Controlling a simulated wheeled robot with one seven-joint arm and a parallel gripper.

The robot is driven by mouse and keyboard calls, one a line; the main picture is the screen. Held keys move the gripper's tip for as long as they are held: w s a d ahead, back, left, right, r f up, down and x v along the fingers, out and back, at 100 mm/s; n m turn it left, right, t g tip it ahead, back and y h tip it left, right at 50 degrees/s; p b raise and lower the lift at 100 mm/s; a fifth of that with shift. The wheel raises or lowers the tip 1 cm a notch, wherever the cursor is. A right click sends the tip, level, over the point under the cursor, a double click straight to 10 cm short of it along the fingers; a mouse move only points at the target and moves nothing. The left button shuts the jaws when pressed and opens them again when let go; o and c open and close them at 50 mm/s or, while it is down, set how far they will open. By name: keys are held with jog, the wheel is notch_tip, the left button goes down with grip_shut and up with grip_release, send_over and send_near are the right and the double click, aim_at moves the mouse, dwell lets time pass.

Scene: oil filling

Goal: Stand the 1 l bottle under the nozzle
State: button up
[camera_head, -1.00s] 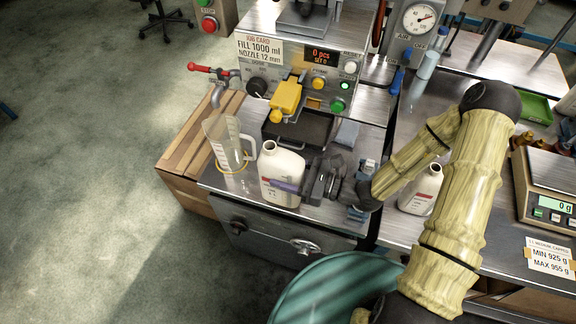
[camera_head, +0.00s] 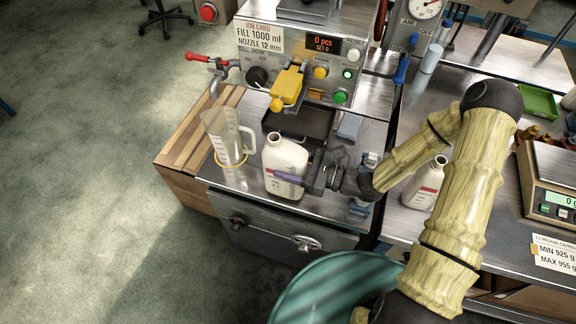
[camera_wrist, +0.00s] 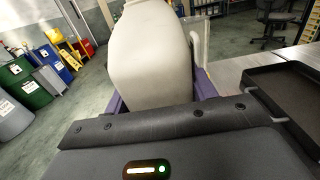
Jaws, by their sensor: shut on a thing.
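The white 1 l bottle (camera_head: 286,160) is upright at the front of the steel bench, in front of the dark drip tray (camera_head: 300,121). My gripper (camera_head: 287,181) is shut on it low on its body, from the right. In the wrist view the bottle (camera_wrist: 152,55) fills the space between the purple fingers. Whether its base touches the bench is hard to tell. The yellow nozzle head (camera_head: 287,86) of the filling machine hangs over the tray, behind the bottle. The bottle is not under it.
A clear measuring jug (camera_head: 226,138) stands left of the bottle. Another white bottle (camera_head: 425,184) stands on the right bench, beyond my forearm. A scale (camera_head: 552,170) is at far right. A grey block (camera_head: 349,127) lies right of the tray.

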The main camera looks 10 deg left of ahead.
jog(key=w+f+b, duration=0.1)
jog(key=w, duration=0.7)
jog(key=shift+w+d+f+b, duration=0.2)
jog(key=shift+d+f+b, duration=0.05)
jog(key=shift+d+b, duration=0.1)
dwell(0.4)
jog(key=o, duration=1.1)
jog(key=shift+c, duration=0.2)
notch_tip(320, 180, up, 10)
